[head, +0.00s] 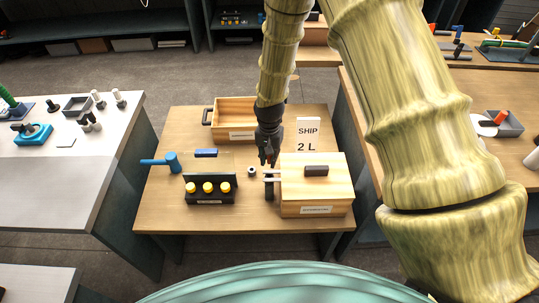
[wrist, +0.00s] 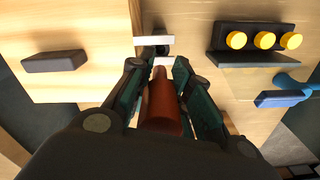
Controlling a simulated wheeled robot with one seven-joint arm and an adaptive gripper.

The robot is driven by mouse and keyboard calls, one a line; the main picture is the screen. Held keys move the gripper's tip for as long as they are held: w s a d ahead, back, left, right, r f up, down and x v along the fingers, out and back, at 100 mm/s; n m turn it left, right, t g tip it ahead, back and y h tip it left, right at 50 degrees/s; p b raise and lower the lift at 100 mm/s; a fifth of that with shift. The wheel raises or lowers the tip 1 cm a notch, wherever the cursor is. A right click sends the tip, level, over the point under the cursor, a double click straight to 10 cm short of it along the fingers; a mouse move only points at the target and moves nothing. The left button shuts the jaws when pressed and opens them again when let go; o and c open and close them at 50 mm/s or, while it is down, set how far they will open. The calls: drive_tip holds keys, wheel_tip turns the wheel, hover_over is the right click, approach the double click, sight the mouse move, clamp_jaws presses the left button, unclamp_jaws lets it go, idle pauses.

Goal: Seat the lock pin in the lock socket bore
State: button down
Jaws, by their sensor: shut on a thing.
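My gripper (head: 267,158) is shut on a reddish-brown cylinder, which I take to be the lock pin (wrist: 162,108). In the wrist view the fingers of my gripper (wrist: 160,75) lie on both sides of it. The pin is not clearly seen in the head view. The pale bars (wrist: 154,40) also show just past the pin's far end. A small dark ring (head: 252,172), possibly the lock socket, lies left of the bars. Its bore cannot be made out.
An open wooden tray (head: 234,111) and a SHIP sign (head: 308,130) are behind. The box lid has a dark handle (head: 316,170). The table's front strip is clear.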

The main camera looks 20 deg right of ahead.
sight(269, 163)
drive_tip(key=shift+f+b, duration=0.3)
drive_tip(key=shift+f, duration=0.6)
drive_tip(key=shift+p, duration=0.4)
idle(1.1)
drive_tip(key=shift+f+b, duration=1.55)
drive_tip(key=shift+f, duration=1.65)
idle(0.6)
drive_tip(key=shift+r, duration=0.15)
drive_tip(key=shift+r+p, duration=1.55)
drive_tip(key=shift+r, duration=0.75)
